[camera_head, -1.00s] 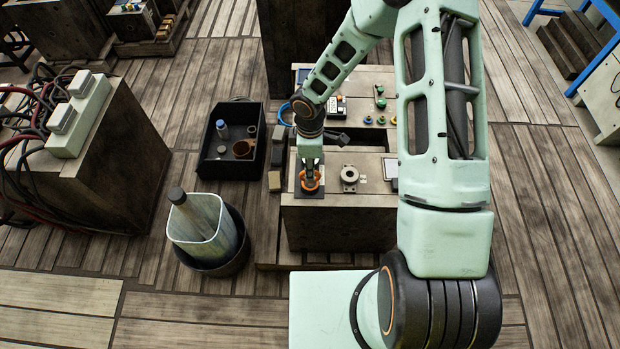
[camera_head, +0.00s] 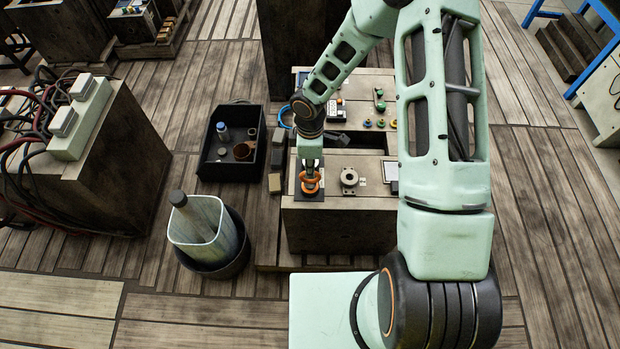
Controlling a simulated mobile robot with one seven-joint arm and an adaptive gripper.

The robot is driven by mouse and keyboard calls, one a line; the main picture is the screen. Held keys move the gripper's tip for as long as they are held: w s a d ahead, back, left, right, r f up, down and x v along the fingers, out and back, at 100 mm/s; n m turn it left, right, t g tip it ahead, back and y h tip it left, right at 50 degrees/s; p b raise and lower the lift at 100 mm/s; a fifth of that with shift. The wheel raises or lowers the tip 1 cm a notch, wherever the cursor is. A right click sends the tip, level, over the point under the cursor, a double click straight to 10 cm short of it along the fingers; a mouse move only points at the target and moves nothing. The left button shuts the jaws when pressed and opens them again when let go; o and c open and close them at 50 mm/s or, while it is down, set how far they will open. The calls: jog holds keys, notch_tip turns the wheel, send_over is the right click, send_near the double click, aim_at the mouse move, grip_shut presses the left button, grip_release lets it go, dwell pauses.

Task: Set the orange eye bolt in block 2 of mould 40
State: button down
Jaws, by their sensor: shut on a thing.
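The orange eye bolt (camera_head: 310,187) is at my gripper's (camera_head: 311,177) fingertips, and my gripper is shut on it. It is over a dark square patch (camera_head: 301,197) at the front left corner of the mould's front block (camera_head: 340,230). I cannot tell whether the bolt's shank is in a hole, as its lower end is hidden or too small. No block or mould number is readable.
A round grey flanged part (camera_head: 349,177) and a small panel (camera_head: 391,170) are on the same block. Behind it are small knobs (camera_head: 380,106) and a keypad device (camera_head: 337,110). A black tray (camera_head: 215,170) and a bin (camera_head: 196,239) stand left on the wooden floor.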

jog(key=shift+r+p, duration=0.95)
jog(key=shift+r, duration=0.6)
